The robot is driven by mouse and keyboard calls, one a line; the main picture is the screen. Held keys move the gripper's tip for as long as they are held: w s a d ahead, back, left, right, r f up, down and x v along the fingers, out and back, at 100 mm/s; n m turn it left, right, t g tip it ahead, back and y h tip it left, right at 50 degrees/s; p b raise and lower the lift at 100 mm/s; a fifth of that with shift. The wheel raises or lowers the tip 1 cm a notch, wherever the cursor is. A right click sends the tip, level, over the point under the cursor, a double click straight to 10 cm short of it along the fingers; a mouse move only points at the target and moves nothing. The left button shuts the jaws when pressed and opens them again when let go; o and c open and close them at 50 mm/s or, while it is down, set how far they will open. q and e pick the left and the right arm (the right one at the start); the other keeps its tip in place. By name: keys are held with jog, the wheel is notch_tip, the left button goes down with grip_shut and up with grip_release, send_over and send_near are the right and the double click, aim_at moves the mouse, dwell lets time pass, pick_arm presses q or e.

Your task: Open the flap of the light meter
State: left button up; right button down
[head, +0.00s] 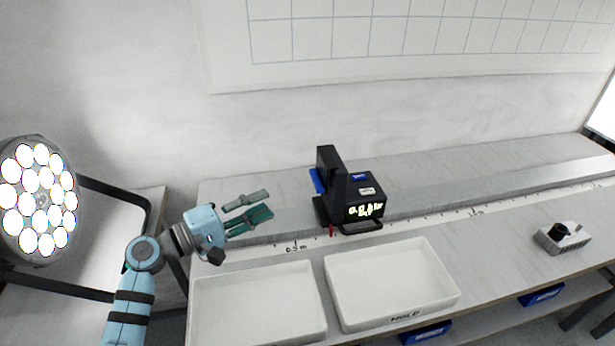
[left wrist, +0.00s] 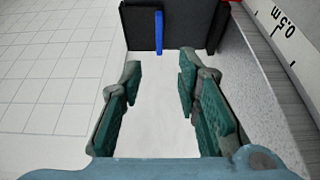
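The light meter (head: 368,193) is a black box with lit digits on its front, standing on the bench against the ruler strip. A tall black upright panel rises at its left side, with a blue piece (head: 317,181) beside it. I cannot tell for sure which part is the flap. In the left wrist view a dark panel (left wrist: 137,28) with a blue vertical strip (left wrist: 159,32) stands ahead of the fingers. My left gripper (head: 269,202) is open and empty, left of the meter and apart from it. It also shows in the left wrist view (left wrist: 160,73). My right gripper is not in view.
Two white trays lie at the front of the bench, one on the left (head: 258,300) and one marked HOLD (head: 392,282). A small grey device (head: 562,238) sits far right. A large lit lamp (head: 38,200) stands at left.

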aim_at(313, 181)
pick_arm(q)
jog(key=b+x, duration=0.1)
jog(key=x, duration=1.1)
jog(key=shift+d, duration=0.4)
jog(key=shift+w, duration=0.1)
jog(key=shift+c, duration=0.6)
grip_shut()
